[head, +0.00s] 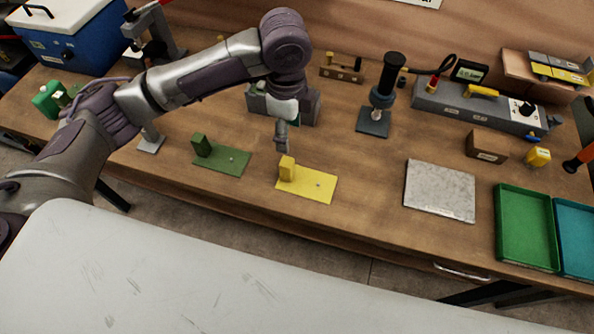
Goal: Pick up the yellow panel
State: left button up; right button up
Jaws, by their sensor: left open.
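The yellow panel (318,186) lies flat on the wooden workbench (350,215), near its front edge. It is a thin plate with an upright yellow block (287,168) at its left end. My left gripper (282,148) points down just above and behind that block. It is open and holds nothing. From this angle I cannot tell whether its fingertips touch the block. My right gripper is not in view.
A green panel (222,158) with a similar block lies to the left. A grey slab (440,190) and a green tray (526,228) are to the right. A black tool on a stand (374,121) is behind. A large pale surface (180,285) fills the foreground.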

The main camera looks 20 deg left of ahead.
aim_at(292, 163)
pick_arm(q)
notch_tip(292, 163, down, 8)
jog(key=shift+p, duration=0.6)
jog(key=f, duration=0.1)
jog(key=f+p, duration=0.1)
jog(key=f, duration=0.1)
jog(key=f+p, duration=0.1)
jog(key=shift+s+d+f, duration=0.25)
jog(key=shift+d, duration=0.1)
jog(key=shift+f, duration=0.55)
grip_shut()
